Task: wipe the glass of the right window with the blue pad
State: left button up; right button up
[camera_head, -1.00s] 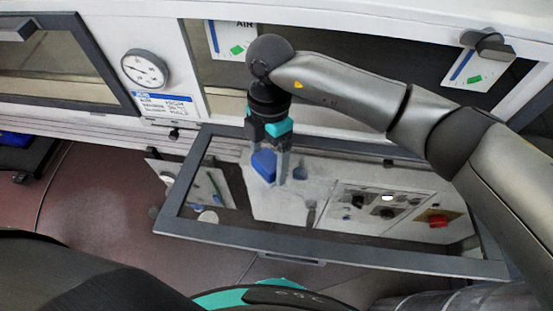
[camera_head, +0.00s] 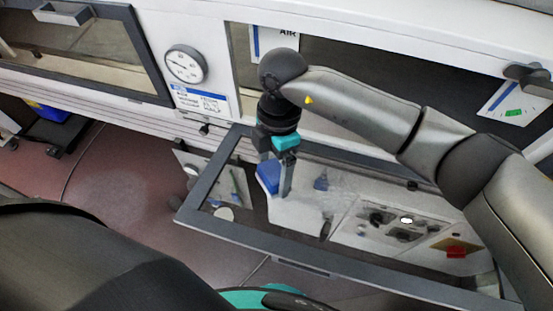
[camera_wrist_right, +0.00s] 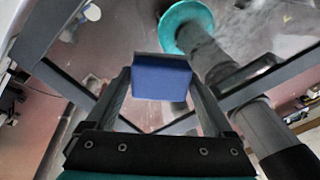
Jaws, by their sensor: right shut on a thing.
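The right window (camera_head: 215,185) is swung down and open, its dark grey frame tilted out below the opening. Its glass (camera_head: 240,235) mirrors the surroundings, and a pale patch shows right of the pad; I cannot tell whether it is dirt or reflection. My right gripper (camera_head: 280,185) is shut on the blue pad (camera_head: 267,177), over the left part of the glass. In the right wrist view, the pad (camera_wrist_right: 161,80) sits between the fingertips of the gripper (camera_wrist_right: 160,76). I cannot tell whether it touches the glass. My left gripper is out of view.
A round gauge (camera_head: 186,66) and a label (camera_head: 204,103) are on the white wall left of the opening. A closed window (camera_head: 80,50) is at the far left. A dark handle (camera_head: 528,78) is at the upper right. Red floor (camera_head: 120,180) lies below left.

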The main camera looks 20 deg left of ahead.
aim_at(336, 213)
jog(key=shift+w+d+f+p, duration=0.15)
jog(key=shift+d+p, duration=0.65)
jog(key=shift+d, duration=1)
jog(key=shift+d+p, duration=0.6)
jog(key=shift+d, duration=0.4)
jog(key=shift+d+p, duration=1)
jog(key=shift+d, duration=1.5)
jog(key=shift+d+p, duration=0.4)
jog(key=shift+d, duration=0.4)
jog(key=shift+w+d+p, duration=0.2)
jog(key=shift+d+p, duration=1.05)
jog(key=shift+d, duration=3.1)
jog(key=shift+s+r+p, duration=0.25)
jog(key=shift+s+p, duration=0.25)
jog(key=shift+s, duration=0.05)
jog(key=shift+s+r+p, duration=0.2)
jog(key=shift+s+p, duration=0.3)
jog(key=shift+s+a+f+b, duration=0.1)
jog(key=shift+a+f+b, duration=0.1)
jog(key=shift+a, duration=1.6)
jog(key=shift+s+a+f+b, duration=0.1)
jog(key=shift+a+f+b, duration=0.1)
jog(key=shift+a, duration=1.6)
